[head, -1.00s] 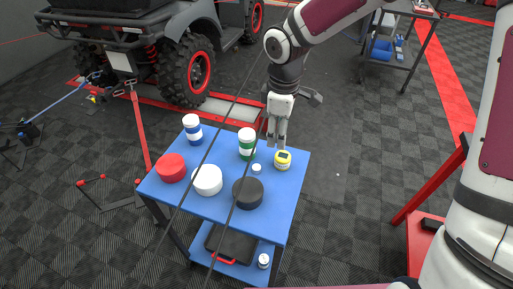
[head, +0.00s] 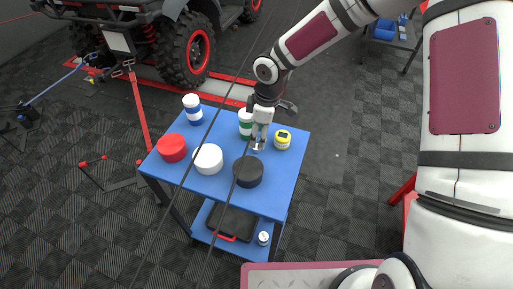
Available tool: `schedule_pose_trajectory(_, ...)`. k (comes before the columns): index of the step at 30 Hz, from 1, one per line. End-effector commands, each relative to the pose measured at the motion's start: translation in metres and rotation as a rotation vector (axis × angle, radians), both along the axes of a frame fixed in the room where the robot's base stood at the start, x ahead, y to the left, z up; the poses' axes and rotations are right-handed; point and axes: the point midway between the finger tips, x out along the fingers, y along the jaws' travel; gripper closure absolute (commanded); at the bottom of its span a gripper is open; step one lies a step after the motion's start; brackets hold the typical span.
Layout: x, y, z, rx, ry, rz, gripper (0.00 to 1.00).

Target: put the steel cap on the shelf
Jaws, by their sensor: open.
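My gripper (head: 258,144) points down over the blue table top, between the green-banded bottle and the yellow-topped round item. Its fingers are open around or just above a small pale cap (head: 257,149), which looks like the steel cap. The fingers mostly hide the cap, so I cannot tell whether they touch it. The lower blue shelf (head: 248,249) of the cart lies under the table top. It bears a black case (head: 232,221) with a red handle and a small white-and-dark round item (head: 264,238).
On the blue table top (head: 281,186) stand a blue-banded bottle (head: 193,110), a green-banded bottle (head: 245,124), a yellow-topped item (head: 282,140), and red (head: 172,148), white (head: 208,159) and black (head: 248,172) round tubs. Thin dark lines cross the view.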

Motion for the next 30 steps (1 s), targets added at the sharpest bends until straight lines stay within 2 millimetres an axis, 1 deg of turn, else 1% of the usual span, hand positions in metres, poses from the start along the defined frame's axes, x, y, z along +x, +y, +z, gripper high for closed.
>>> schedule_pose_trajectory(10,-0.002,0.005,-0.043,-0.002,0.003,-0.001,0.52)
schedule_pose_trajectory(14,-0.001,0.006,-0.050,-0.001,0.001,-0.002,0.52)
schedule_pose_trajectory(20,-0.001,0.006,-0.051,-0.001,0.000,-0.002,0.52)
schedule_pose_trajectory(23,-0.001,0.006,-0.051,-0.001,0.000,-0.002,0.73)
schedule_pose_trajectory(24,-0.001,0.006,-0.051,-0.001,0.000,-0.002,0.82)
schedule_pose_trajectory(26,-0.001,0.006,-0.051,-0.001,0.000,-0.002,0.95)
schedule_pose_trajectory(27,-0.001,0.006,-0.051,-0.001,0.000,-0.002,0.97)
schedule_pose_trajectory(29,-0.001,0.006,-0.051,-0.001,0.000,-0.002,0.97)
schedule_pose_trajectory(30,-0.001,0.006,-0.051,-0.001,0.000,-0.002,1.00)
